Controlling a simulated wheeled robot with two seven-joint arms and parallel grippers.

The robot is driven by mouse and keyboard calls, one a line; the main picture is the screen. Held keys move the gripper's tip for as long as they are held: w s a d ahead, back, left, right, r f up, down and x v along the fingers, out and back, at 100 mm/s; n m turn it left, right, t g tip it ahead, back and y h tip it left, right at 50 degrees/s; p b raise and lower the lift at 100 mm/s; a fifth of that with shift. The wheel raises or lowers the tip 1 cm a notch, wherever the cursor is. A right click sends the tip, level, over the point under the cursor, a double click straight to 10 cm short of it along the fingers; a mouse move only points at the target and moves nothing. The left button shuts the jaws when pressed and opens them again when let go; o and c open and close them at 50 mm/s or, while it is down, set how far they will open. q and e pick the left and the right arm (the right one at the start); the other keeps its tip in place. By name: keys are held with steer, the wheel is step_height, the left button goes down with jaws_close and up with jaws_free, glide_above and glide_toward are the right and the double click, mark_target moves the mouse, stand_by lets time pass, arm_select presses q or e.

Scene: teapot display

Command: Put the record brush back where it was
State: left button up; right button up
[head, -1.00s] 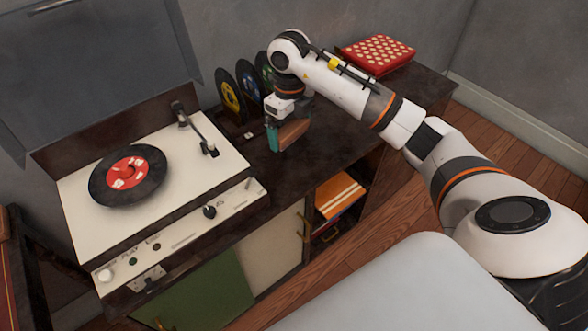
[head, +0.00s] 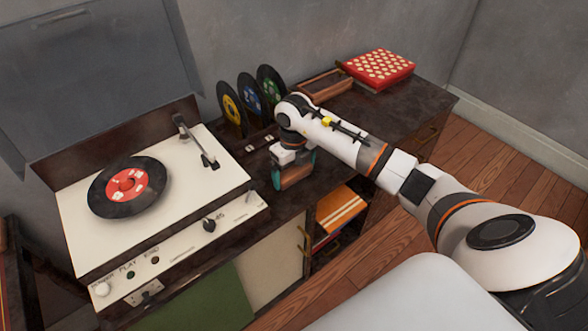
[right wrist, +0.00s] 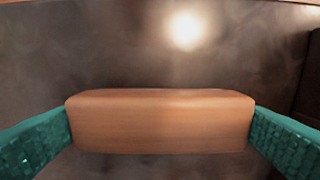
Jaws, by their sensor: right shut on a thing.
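The record brush is a wooden block (head: 297,176) with a smooth brown back. My right gripper (head: 292,180), with teal finger pads, is shut on it near the front edge of the cabinet top. In the right wrist view the brush (right wrist: 160,122) lies level between the two teal pads, touching both. Its underside is hidden, and I cannot tell how far it is above the cabinet top. My left gripper is not in view.
A record player (head: 195,195) with a record (head: 127,187) stands left. Several upright records (head: 248,95) stand behind my right gripper. A shallow wooden tray (head: 325,86) and a red box with pale dots (head: 377,68) lie at the back right. The dark cabinet top (head: 400,105) is clear at right.

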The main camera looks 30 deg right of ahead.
mark_target(294, 170)
steer(key=o, duration=0.5)
steer(key=shift+f, duration=0.1)
step_height(294, 170, up, 12)
steer(key=shift+r, duration=0.2)
stand_by(0.4)
